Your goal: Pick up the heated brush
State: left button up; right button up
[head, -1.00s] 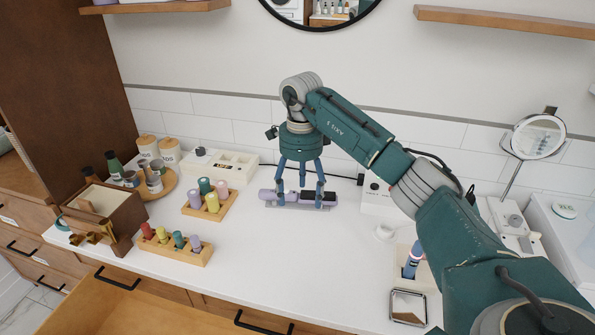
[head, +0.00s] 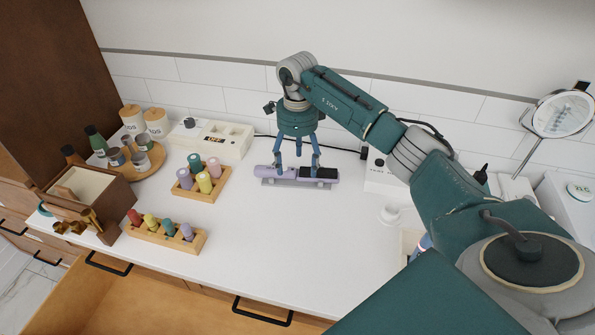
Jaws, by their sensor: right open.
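The heated brush (head: 272,173) lies flat on a low grey stand on the white counter, in the middle of the head view. It has a lilac body and a dark bristle section toward its right end. My right gripper (head: 297,171) points straight down over the brush with its blue fingers spread open. The fingertips are close to the brush's middle and partly cover it. I cannot tell whether they touch it. My left gripper is not in view.
Wooden racks of coloured rollers (head: 205,180) and bottles (head: 167,231) stand left of the brush. A white box (head: 215,140) is behind them. A brown caddy (head: 95,194) is at far left. An open drawer (head: 160,300) is below. The front counter is clear.

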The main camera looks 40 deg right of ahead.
aim_at(297, 175)
jog(key=shift+f+p, duration=0.5)
jog(key=shift+f, duration=1.45)
jog(key=shift+r, duration=0.1)
jog(key=c, duration=1.5)
